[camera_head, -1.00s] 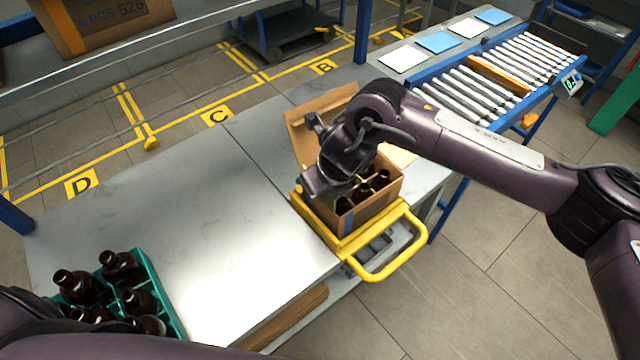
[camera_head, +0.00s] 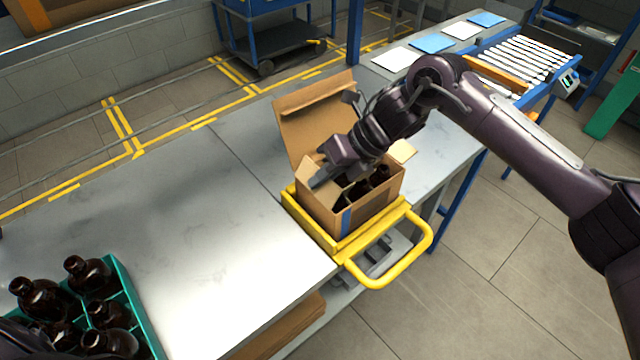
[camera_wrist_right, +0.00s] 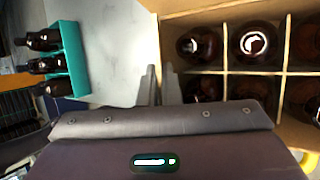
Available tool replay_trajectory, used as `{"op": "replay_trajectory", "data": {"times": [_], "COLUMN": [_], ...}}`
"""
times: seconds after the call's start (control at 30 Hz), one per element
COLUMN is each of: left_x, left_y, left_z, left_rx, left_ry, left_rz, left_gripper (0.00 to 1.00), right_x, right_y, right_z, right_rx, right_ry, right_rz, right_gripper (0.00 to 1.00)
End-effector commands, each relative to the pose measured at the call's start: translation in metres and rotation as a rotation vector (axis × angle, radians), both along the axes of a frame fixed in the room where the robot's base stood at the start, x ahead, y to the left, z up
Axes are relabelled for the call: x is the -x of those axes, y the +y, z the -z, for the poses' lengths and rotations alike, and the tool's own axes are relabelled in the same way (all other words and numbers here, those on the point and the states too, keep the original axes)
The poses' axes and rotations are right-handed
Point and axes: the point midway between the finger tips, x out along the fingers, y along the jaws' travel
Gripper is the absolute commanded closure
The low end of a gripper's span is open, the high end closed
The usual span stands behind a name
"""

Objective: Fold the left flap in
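The open cardboard box (camera_head: 372,217) holds amber bottles (camera_head: 378,178) in a divider. Its left flap (camera_head: 308,173) stands up at the left side, partly hidden by my right gripper. My right gripper (camera_head: 318,181) is at the box's left edge, touching or very near this flap. My left gripper is out of view.
The box sits on a yellow-handled carrier (camera_head: 397,262) at the table edge. Its large back flap (camera_head: 318,115) stands up, and a right flap (camera_head: 402,151) sticks outward. A teal crate (camera_head: 140,308) of bottles is at the lower left. The table (camera_head: 150,220) between is clear.

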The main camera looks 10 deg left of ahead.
Motion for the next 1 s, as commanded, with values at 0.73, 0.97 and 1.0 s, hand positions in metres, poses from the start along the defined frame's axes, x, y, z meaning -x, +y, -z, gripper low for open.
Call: {"op": "replay_trajectory", "data": {"times": [0.73, 0.97, 1.0], "left_x": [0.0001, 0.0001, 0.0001], "left_y": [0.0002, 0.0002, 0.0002], "left_z": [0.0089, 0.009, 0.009], "left_rx": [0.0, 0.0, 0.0], "left_ry": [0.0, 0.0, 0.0], "left_rz": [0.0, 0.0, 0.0], "left_gripper": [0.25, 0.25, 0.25], "right_x": [-0.0021, -0.0019, -0.0019], "right_y": [-0.0015, -0.0015, -0.0015], "right_z": [0.0007, 0.0011, 0.0012], "right_rx": [-0.042, -0.042, -0.041], "right_ry": [0.049, 0.049, 0.049], "right_rz": [0.001, 0.001, 0.0], "right_gripper": [0.86, 0.74, 0.74]}}
